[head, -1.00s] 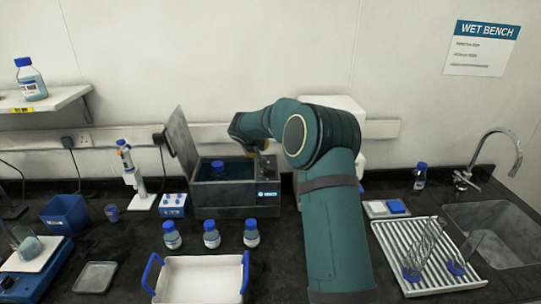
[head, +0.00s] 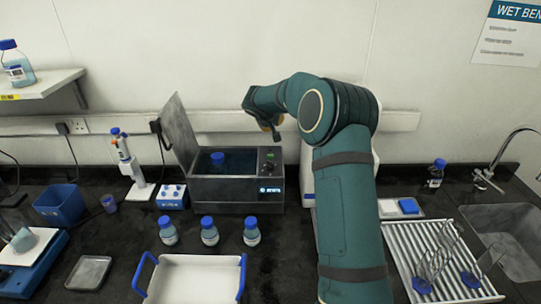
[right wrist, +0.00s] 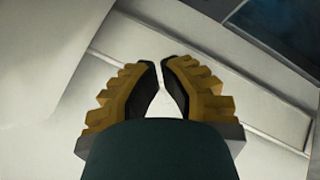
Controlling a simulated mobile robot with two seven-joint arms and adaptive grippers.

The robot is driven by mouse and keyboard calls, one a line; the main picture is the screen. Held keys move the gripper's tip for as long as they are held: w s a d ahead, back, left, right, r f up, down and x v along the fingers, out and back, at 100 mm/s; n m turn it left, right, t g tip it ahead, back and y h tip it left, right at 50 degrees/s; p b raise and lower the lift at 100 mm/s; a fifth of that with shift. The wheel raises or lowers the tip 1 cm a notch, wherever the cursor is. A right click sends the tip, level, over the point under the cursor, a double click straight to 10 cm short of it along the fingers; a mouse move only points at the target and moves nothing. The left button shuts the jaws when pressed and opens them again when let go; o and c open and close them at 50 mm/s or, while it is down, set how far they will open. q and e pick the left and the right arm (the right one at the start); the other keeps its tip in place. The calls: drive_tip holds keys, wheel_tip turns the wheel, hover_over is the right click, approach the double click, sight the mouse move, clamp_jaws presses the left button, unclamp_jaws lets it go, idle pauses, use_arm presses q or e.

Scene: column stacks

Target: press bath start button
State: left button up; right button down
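The grey water bath (head: 225,193) stands on the bench with its lid (head: 180,130) raised at its left end. A blue-capped bottle (head: 217,158) sits inside it. The control panel on the bath's right end has a small green button (head: 270,156), dark knobs and a lit blue display (head: 270,190). My right gripper (head: 274,134) points down above the panel, with a visible gap to it. In the right wrist view its yellow-and-black fingers (right wrist: 160,64) are drawn together, tips almost touching, with nothing between them. My left gripper is not in view.
Several blue-capped bottles (head: 209,231) stand in front of the bath, behind a white tray with blue handles (head: 192,280). A small blue-topped box (head: 172,197) stands at the bath's left. A white object (head: 307,180) is partly hidden behind my right arm.

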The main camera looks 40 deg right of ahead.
drive_tip(key=f, duration=0.1)
drive_tip(key=b, duration=0.1)
hover_over(273, 154)
wheel_tip(273, 154, down, 6)
drive_tip(key=shift+r, duration=0.25)
drive_tip(key=shift+f+b, duration=0.8)
drive_tip(key=shift+b, duration=0.35)
drive_tip(key=shift+f+b, duration=0.4)
drive_tip(key=shift+b, duration=0.1)
drive_tip(key=shift+f+b, duration=0.45)
drive_tip(key=shift+b, duration=0.35)
drive_tip(key=shift+f+b, duration=0.45)
drive_tip(key=shift+b, duration=0.2)
idle(0.6)
drive_tip(key=shift+r, duration=0.2)
drive_tip(key=shift+r+p, duration=0.35)
drive_tip(key=shift+r, duration=0.35)
